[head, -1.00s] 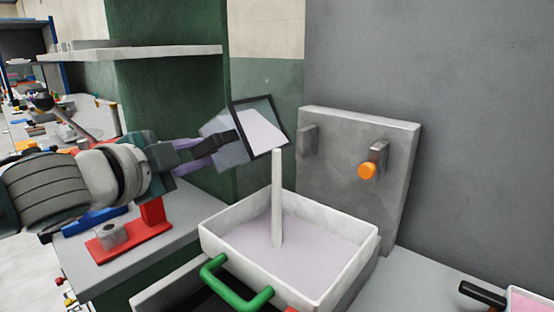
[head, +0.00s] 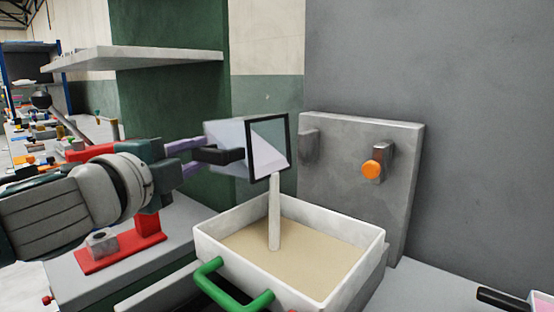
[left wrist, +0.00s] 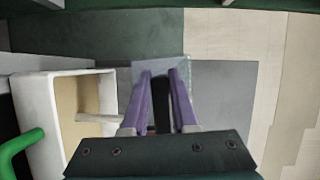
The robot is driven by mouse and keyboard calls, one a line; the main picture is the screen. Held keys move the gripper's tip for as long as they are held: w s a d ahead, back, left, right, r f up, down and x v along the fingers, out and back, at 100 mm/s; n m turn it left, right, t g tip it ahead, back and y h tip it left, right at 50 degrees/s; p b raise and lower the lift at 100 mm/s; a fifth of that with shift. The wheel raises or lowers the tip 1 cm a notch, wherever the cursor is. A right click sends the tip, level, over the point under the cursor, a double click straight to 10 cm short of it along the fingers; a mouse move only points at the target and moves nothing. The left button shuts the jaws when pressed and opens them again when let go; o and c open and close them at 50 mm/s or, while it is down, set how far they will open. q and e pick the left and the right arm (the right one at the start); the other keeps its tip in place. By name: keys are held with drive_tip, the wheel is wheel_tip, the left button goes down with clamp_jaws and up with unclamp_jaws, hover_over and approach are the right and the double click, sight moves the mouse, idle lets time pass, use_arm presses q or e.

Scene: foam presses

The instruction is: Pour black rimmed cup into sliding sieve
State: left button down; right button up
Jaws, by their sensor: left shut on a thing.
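The black rimmed cup (head: 268,137) is a clear box with a square black rim. It lies on its side above the sieve, its opening facing right, with pale material along its lower side. My left gripper (head: 198,155) is shut on the cup's dark handle. A pale column (head: 275,215) runs from the cup's lower rim down into the sieve. The sliding sieve (head: 343,277) is a white open box with a green handle (head: 232,297) and a tan floor. In the left wrist view the cup (left wrist: 168,66) shows beyond my purple fingers, with the sieve (left wrist: 37,105) at left.
A grey upright panel (head: 345,185) with an orange knob (head: 372,169) stands behind the sieve. A red stand (head: 118,250) is on the grey counter at left, below my arm. A shelf (head: 140,60) is above. A dark-handled pink-filled container (head: 541,303) is at lower right.

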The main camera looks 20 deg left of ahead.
use_arm(q)
drive_tip(key=shift+s+d+m+t+b, duration=0.15)
drive_tip(key=shift+d+m+t+b, duration=0.25)
drive_tip(key=shift+m+b, duration=0.45)
use_arm(e)
wheel_tip(320, 180, down, 2)
use_arm(q)
drive_tip(key=shift+d+r+m, duration=0.1)
drive_tip(key=shift+r+m, duration=0.25)
drive_tip(key=shift+m, duration=0.1)
drive_tip(key=shift+s+d+r+m+t+h+b, duration=0.2)
drive_tip(key=shift+d+r+m+t, duration=0.25)
drive_tip(key=shift+m, duration=0.35)
drive_tip(key=shift+s+d+r+m+t+h+b, duration=0.1)
drive_tip(key=shift+d+r+m+t+b, duration=0.2)
drive_tip(key=shift+r+m, duration=0.35)
use_arm(e)
drive_tip(key=shift+a+f, duration=0.1)
drive_tip(key=shift+f, duration=0.45)
use_arm(q)
drive_tip(key=shift+f, duration=0.15)
use_arm(e)
drive_tip(key=shift+r, duration=0.1)
